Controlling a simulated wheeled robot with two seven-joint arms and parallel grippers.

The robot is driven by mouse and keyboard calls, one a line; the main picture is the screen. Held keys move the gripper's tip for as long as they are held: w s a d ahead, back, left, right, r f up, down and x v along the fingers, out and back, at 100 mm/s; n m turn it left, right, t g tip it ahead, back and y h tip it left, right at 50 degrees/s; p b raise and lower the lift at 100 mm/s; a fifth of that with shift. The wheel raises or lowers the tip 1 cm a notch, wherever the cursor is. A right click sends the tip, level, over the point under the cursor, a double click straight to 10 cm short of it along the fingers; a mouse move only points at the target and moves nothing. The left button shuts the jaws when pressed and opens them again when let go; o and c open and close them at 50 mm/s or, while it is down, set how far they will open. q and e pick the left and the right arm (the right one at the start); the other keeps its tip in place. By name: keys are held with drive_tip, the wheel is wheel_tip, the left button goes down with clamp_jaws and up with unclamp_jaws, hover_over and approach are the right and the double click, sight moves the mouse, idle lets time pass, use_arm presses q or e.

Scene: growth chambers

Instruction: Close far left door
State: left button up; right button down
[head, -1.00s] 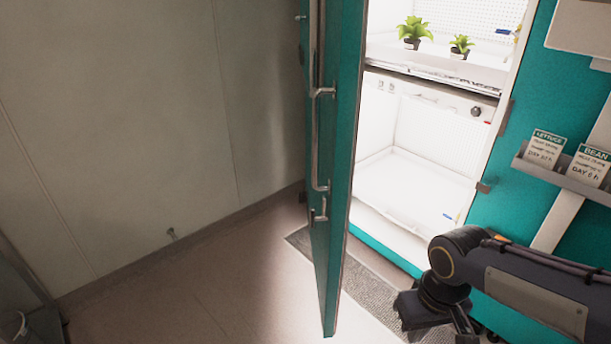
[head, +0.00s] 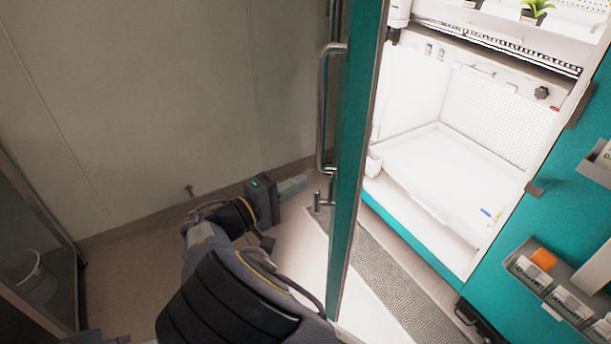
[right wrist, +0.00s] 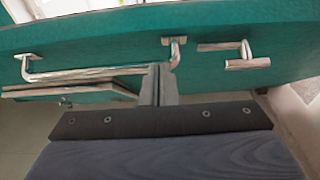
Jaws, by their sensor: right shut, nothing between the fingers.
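The teal door (head: 358,170) stands open in the head view, seen nearly edge-on. Its long metal handle (head: 324,110) and small latch (head: 321,201) are on its left, outer face. My right gripper (head: 292,186) is shut and empty, left of the door near the latch. In the right wrist view its closed fingers (right wrist: 158,85) point at the teal outer face (right wrist: 110,40), close to one end of the handle (right wrist: 95,74). I cannot tell whether they touch it. My left gripper is not in view.
The lit chamber interior (head: 440,160) lies right of the door, with a white tray (head: 425,165) inside. A grey mat (head: 375,270) lies on the floor before it. Seed-packet holders (head: 540,285) hang on the right teal front. A plain wall (head: 130,110) is at left.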

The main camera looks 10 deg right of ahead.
sight(326, 169)
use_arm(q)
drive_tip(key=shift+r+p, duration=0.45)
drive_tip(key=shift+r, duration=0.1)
use_arm(e)
drive_tip(key=x, duration=0.8)
drive_tip(key=shift+w+d+f, duration=0.1)
drive_tip(key=shift+d, duration=0.25)
